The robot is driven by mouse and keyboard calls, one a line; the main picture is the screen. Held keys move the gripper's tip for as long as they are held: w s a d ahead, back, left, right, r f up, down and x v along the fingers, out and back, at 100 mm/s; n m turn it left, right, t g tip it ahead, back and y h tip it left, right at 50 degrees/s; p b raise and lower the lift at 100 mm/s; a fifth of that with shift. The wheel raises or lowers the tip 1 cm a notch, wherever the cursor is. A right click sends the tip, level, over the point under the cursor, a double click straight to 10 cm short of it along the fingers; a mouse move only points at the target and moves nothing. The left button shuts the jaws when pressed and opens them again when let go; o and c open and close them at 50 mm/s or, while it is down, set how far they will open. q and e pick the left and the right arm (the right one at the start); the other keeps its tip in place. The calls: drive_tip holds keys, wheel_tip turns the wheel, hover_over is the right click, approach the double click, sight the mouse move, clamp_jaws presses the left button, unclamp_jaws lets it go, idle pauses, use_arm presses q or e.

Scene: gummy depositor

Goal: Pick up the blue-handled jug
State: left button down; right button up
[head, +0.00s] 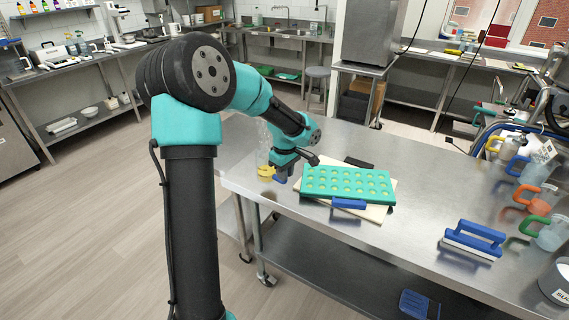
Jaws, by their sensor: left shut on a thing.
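The blue-handled jug (264,148) is clear and stands out faintly at the left end of the steel table, with yellow at its bottom. Its blue handle (281,178) shows below my left gripper (284,170). My left gripper is shut on the jug at its handle side; the fingertips are partly hidden by the wrist. I cannot tell whether the jug touches the table. My right gripper is not in view.
A green mold (347,184) lies on a pale board (375,213) just right of the jug. A blue-handled scraper (474,240) lies further right. Jugs with yellow, orange (530,196) and green handles line the right side. Bare steel (425,190) lies between.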

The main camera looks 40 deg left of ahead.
use_arm(q)
drive_tip(key=shift+s+d+r, duration=0.1)
drive_tip(key=shift+s+d, duration=0.9)
drive_tip(key=shift+d, duration=0.05)
drive_tip(key=c, duration=1.7)
unclamp_jaws()
clamp_jaws()
drive_tip(key=shift+w, duration=0.15)
